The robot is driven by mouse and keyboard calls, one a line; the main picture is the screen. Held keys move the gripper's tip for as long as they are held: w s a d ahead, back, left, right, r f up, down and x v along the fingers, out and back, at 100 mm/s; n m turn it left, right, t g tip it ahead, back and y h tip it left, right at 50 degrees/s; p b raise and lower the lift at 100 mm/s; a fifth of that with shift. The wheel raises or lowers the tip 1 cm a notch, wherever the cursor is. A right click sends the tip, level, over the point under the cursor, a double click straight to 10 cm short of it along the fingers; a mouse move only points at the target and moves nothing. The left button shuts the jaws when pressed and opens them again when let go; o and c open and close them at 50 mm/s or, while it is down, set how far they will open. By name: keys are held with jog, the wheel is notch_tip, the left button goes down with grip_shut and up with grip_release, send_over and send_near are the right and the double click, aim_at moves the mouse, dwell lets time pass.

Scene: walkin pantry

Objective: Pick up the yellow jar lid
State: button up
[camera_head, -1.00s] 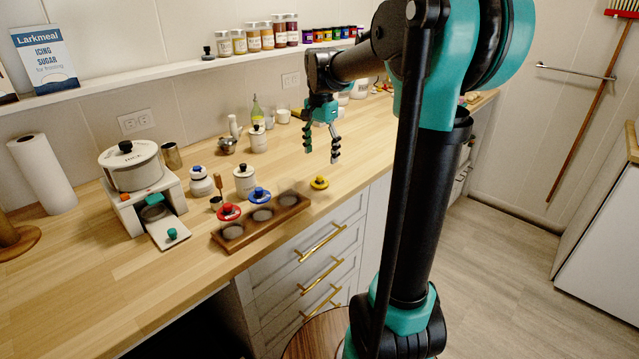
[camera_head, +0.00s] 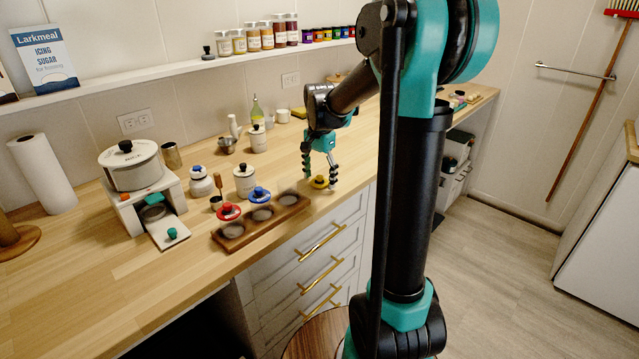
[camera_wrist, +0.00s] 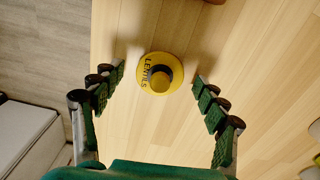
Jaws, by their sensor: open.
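The yellow jar lid (camera_head: 319,182) lies on the wooden counter, just right of the wooden tray, near the front edge. In the wrist view the yellow lid (camera_wrist: 160,73) shows a dark knob and the word LENTILS. My gripper (camera_head: 321,181) is low over the counter with its fingers about the lid in the head view. In the wrist view my gripper (camera_wrist: 159,78) is open, with one finger on each side of the lid and a gap on both sides. Nothing is held.
Counter to the left of the tray's front is clear. Drawers with brass handles lie below the front edge.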

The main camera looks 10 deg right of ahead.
jog(key=c, duration=1)
